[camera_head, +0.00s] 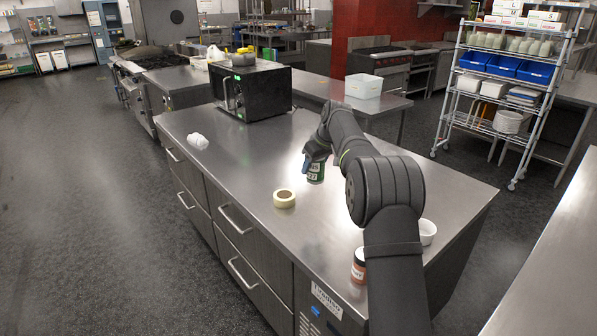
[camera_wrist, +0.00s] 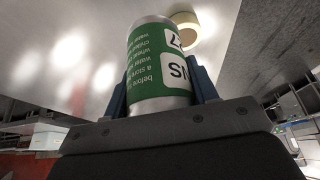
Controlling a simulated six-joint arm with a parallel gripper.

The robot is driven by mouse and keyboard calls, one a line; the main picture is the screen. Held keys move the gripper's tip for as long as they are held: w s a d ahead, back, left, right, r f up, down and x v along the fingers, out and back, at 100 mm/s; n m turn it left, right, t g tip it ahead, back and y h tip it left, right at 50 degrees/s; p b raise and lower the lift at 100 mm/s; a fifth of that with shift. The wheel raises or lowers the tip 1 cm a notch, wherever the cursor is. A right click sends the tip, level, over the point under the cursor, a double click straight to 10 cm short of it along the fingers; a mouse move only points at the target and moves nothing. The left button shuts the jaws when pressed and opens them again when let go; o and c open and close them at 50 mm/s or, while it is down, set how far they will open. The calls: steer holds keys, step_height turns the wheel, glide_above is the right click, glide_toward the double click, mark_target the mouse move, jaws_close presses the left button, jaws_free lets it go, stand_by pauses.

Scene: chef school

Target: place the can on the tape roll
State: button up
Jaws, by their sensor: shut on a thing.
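The green can with white print (camera_head: 316,173) is between the fingers of my gripper (camera_head: 317,160), to the right of and behind the tape roll. In the wrist view the can (camera_wrist: 160,65) fills the middle, with a blue finger on each side pressed to it. The cream tape roll (camera_head: 284,199) lies flat on the steel counter with nothing on it. It also shows in the wrist view (camera_wrist: 185,32), partly hidden behind the can. I cannot tell exactly how far the can is above the counter.
A white crumpled thing (camera_head: 198,141) lies on the left of the steel counter (camera_head: 240,165). A black microwave (camera_head: 252,90) stands at the back. A dark jar with an orange-red label (camera_head: 359,267) and a white bowl (camera_head: 427,232) are near my arm. The counter around the tape roll is clear.

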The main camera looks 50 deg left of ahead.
steer(key=shift+w+d+r, duration=0.5)
steer(key=shift+d+r, duration=0.3)
steer(key=shift+d, duration=0.1)
steer(key=shift+s+a+f, duration=0.95)
steer(key=shift+a+f, duration=0.65)
steer(key=shift+f, duration=0.2)
steer(key=shift+s+a+f, duration=0.95)
steer(key=shift+a+f, duration=0.65)
steer(key=shift+f, duration=0.15)
steer(key=shift+s+a+f, duration=0.95)
steer(key=shift+a+f, duration=0.65)
steer(key=shift+f, duration=0.2)
steer(key=shift+f, duration=0.2)
steer(key=o, duration=1.3)
steer(key=shift+c, duration=0.2)
